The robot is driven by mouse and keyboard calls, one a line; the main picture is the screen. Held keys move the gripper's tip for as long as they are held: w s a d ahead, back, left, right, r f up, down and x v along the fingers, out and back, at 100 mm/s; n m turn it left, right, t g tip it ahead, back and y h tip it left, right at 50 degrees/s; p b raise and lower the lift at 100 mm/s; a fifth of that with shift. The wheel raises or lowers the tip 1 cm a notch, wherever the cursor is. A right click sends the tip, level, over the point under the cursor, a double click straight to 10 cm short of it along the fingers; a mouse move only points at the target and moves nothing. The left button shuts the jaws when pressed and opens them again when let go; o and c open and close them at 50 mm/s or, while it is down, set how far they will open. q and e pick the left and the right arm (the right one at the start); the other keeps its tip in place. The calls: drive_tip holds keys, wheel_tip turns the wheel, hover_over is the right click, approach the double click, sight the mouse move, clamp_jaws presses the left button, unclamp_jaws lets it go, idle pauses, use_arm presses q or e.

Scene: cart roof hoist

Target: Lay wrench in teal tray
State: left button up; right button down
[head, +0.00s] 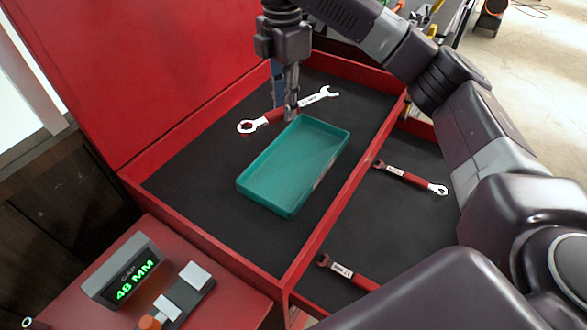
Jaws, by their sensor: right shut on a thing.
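The teal tray (263,196) lies empty on the dark floor of the red cart's upper compartment. My right gripper (291,114) points down just behind the tray's far edge. It is shut on a wrench (275,116) with a red handle and silver ends. The ring end is to the left and the open jaw to the right. The gripper hides part of the handle. I cannot tell whether the wrench touches the compartment floor. My left gripper is not in view.
Two similar wrenches lie in the lower compartment on the right, one farther back (410,177) and one nearer (348,272). A red wall (330,195) divides the compartments. The raised red lid (140,70) stands at left.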

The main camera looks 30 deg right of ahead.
sight(286, 173)
wheel_tip(286, 173, down, 19)
drive_tip(key=p, duration=0.3)
drive_tip(key=shift+f, duration=0.15)
drive_tip(key=shift+a, duration=0.1)
drive_tip(key=c, duration=1.7)
unclamp_jaws()
drive_tip(key=shift+f, duration=0.1)
drive_tip(key=shift+c, duration=0.2)
wheel_tip(286, 173, up, 12)
drive_tip(key=b, duration=0.2)
drive_tip(key=shift+b, duration=0.4)
